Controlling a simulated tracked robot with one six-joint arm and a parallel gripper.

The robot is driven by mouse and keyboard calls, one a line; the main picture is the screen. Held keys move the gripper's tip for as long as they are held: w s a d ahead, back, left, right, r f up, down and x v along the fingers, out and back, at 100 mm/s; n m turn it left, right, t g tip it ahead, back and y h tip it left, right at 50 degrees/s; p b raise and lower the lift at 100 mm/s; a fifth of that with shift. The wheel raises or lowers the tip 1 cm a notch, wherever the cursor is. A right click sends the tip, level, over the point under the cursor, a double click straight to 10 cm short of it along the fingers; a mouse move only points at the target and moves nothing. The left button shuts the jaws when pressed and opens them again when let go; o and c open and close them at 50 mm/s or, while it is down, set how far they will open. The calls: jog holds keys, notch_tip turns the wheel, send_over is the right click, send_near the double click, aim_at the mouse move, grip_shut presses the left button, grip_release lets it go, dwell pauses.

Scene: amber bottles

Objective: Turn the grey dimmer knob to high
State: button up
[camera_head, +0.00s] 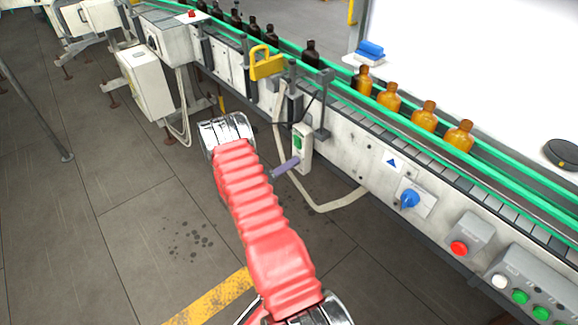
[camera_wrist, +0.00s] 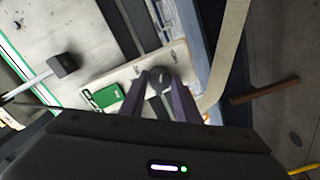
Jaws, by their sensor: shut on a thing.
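The grey dimmer knob (camera_wrist: 160,76) shows in the wrist view on a pale plate (camera_wrist: 128,75) with a green label (camera_wrist: 105,96). My gripper (camera_wrist: 159,83) has its two purple-grey fingers on either side of the knob and is shut on it. The markings on the plate are too small to read, so I cannot tell the knob's setting. In the head view, my gripper (camera_head: 287,165) reaches the white switch box (camera_head: 305,150) on the side of the conveyor. The knob itself is hidden there.
The conveyor (camera_head: 360,150) carries amber bottles (camera_head: 427,114) and dark bottles behind green rails. A blue knob (camera_head: 410,199), a red button (camera_head: 459,248) and green buttons (camera_head: 520,297) sit to the right. A yellow padlock-shaped part (camera_head: 267,65) is above; a pale strap (camera_head: 335,205) loops below.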

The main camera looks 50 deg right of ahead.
jog(key=shift+s+f, duration=0.15)
jog(key=shift+f, duration=0.15)
jog(key=o, duration=1)
jog(key=shift+r, duration=0.15)
jog(key=shift+a, duration=0.1)
jog(key=v, duration=1.3)
jog(key=shift+w+a, duration=0.2)
jog(key=shift+a, duration=0.1)
jog(key=shift+n, duration=0.3)
